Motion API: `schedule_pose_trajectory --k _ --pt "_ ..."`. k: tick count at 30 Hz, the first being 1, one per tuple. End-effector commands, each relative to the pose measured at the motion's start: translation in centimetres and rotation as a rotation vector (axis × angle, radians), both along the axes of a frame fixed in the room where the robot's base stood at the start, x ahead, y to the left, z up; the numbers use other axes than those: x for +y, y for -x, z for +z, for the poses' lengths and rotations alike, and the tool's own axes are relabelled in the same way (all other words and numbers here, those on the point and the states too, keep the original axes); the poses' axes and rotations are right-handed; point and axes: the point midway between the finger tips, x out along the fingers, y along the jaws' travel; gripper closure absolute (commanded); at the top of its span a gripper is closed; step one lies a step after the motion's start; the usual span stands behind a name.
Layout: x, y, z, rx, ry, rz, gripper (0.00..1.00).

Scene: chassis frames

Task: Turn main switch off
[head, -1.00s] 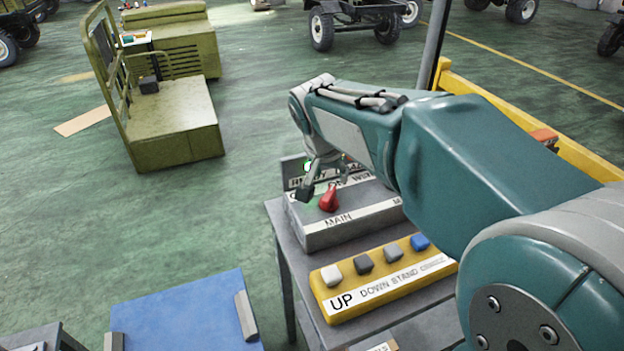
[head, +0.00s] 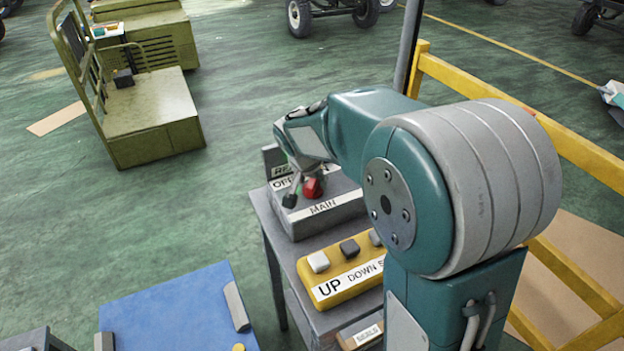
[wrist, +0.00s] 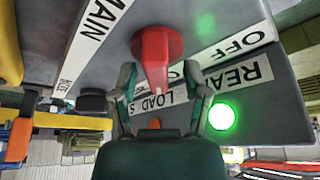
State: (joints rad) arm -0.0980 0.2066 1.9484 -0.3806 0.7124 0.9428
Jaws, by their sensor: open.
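The red main switch knob (head: 313,188) sits on top of the grey box (head: 325,221) labelled MAIN. In the wrist view the knob (wrist: 155,52) has a round base, and its handle points down the picture toward my gripper. The OFF label (wrist: 240,44) lies to its right there. My gripper (head: 303,191) is open at the knob. In the wrist view its two fingertips (wrist: 160,75) stand on either side of the handle with gaps. Whether either finger touches it cannot be told. A green lamp (wrist: 221,117) glows beside the READY label, which is partly cut off.
A yellow button panel (head: 342,285) with UP and DOWN labels lies in front of the grey box on the same stand. A blue surface (head: 170,310) is at the lower left. A yellow rail (head: 520,115) runs behind my arm.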

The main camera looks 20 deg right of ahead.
Motion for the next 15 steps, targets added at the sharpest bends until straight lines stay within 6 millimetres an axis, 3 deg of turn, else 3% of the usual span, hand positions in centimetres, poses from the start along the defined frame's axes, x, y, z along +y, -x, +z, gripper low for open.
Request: schedule_pose_trajectory --k 6,10,15 --pt "-0.01 0.00 -0.04 0.000 0.000 0.000 0.40" --pt "-0.01 0.00 -0.03 0.000 0.000 0.000 0.98" --pt "0.02 -0.01 -0.04 0.000 0.000 0.000 1.00"
